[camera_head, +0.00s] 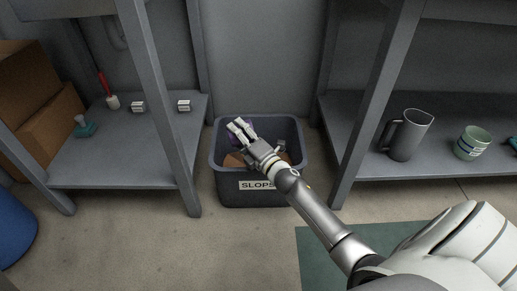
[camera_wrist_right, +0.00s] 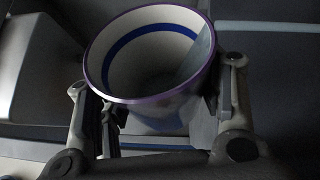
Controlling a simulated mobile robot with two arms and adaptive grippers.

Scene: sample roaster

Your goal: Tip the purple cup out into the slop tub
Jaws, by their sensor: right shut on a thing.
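The slops tub (camera_head: 218,160) is a dark grey open bin on the floor, with a "SLOPS" label on its front. My right gripper (camera_head: 242,129) is over the tub's opening. In the right wrist view, the right gripper (camera_wrist_right: 157,85) is shut around the purple cup (camera_wrist_right: 150,100), a finger on each side. The cup has a purple rim, a pale inside and a blue band; a grey patch shows inside at right, and I cannot tell what it is. In the head view only a bit of the purple cup (camera_head: 231,128) shows behind the fingers. Its tilt is unclear.
Brown contents (camera_head: 234,160) show inside the tub. Shelf units stand on both sides. The right shelf (camera_head: 360,165) holds a grey pitcher (camera_head: 405,135) and stacked bowls (camera_head: 472,143). The left shelf (camera_head: 85,170) holds cardboard boxes (camera_head: 45,130), small blocks and a red-handled brush (camera_head: 112,100).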

